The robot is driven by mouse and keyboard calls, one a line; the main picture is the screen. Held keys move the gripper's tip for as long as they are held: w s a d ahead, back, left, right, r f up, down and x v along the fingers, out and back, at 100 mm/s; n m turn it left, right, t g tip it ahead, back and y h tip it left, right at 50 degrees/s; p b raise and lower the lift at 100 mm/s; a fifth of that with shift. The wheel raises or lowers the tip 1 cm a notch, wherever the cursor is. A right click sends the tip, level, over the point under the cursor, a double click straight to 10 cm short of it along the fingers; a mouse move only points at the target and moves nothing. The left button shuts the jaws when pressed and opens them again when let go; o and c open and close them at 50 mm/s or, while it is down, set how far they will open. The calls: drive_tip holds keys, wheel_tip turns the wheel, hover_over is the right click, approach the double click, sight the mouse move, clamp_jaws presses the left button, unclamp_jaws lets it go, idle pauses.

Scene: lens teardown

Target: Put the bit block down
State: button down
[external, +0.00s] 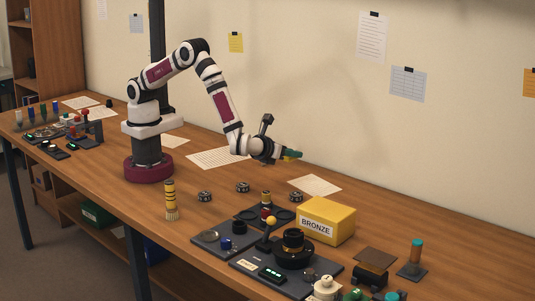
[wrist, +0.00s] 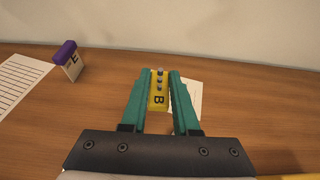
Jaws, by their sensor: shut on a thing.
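In the external view my gripper (external: 292,154) is held out to the right above the bench near the wall. The block is a small yellow patch (external: 298,153) there, mostly hidden by the fingers. I cannot tell its exact height above the wood.
A white block with a purple top (wrist: 68,60) stands left of my gripper in the wrist view. Paper sheets (external: 315,185) lie on the bench. A yellow BRONZE box (external: 327,220) and a dark lens fixture (external: 290,255) stand nearer the front. Bare wood surrounds the sheets.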

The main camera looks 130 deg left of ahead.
drive_tip(key=shift+w+d+r, duration=0.25)
drive_tip(key=shift+w+d, duration=0.1)
drive_tip(key=w+m+t+h, duration=0.4)
drive_tip(key=w+m+t, duration=0.5)
drive_tip(key=w, duration=0.8)
hover_over(360, 197)
wheel_tip(360, 197, down, 7)
drive_tip(key=shift+d+r, duration=0.15)
drive_tip(key=shift+r, duration=0.05)
wheel_tip(360, 197, down, 3)
drive_tip(key=shift+f, duration=0.55)
drive_tip(key=c, duration=0.7)
unclamp_jaws()
drive_tip(key=shift+f, duration=0.1)
drive_tip(key=shift+o, duration=0.2)
